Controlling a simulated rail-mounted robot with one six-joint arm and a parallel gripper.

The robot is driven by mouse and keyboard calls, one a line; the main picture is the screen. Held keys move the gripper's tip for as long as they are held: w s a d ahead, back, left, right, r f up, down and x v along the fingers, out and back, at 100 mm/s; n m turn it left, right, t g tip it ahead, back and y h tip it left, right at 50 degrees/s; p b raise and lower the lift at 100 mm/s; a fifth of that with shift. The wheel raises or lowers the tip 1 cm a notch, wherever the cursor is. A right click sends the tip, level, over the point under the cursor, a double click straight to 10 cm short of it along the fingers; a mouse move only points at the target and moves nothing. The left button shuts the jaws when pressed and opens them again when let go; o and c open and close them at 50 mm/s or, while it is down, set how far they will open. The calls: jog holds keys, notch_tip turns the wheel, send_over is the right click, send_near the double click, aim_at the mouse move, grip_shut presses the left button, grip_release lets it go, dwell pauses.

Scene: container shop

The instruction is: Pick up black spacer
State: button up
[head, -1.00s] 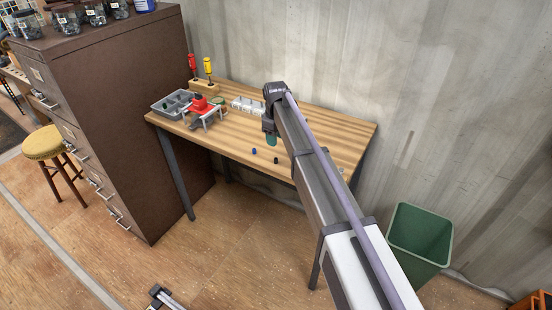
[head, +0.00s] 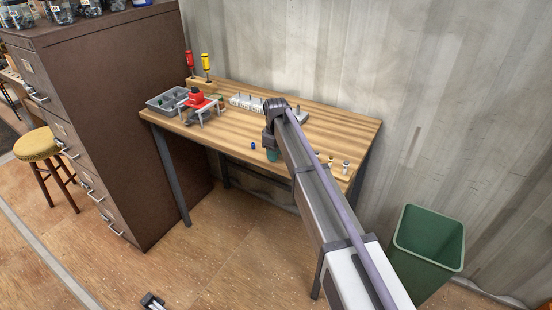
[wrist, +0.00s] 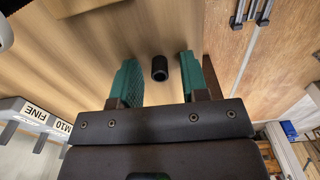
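The black spacer (wrist: 159,68) is a short dark cylinder with an open end. In the wrist view it stands on the wooden table (wrist: 80,50), between the spread green fingers of my gripper (wrist: 158,80) and apart from both. My gripper is open and empty. In the head view my gripper (head: 272,154) is low over the table's front edge, and the spacer is hidden there behind my arm.
A blue piece (head: 253,146) lies just left of my gripper. A labelled grey block (wrist: 40,118) stands at the table's back. A grey tray (head: 168,104), a red-topped stand (head: 198,100) and several small cylinders (head: 331,162) are also on the table.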

grip_shut()
notch_tip(320, 180, up, 10)
jog(key=p, duration=1)
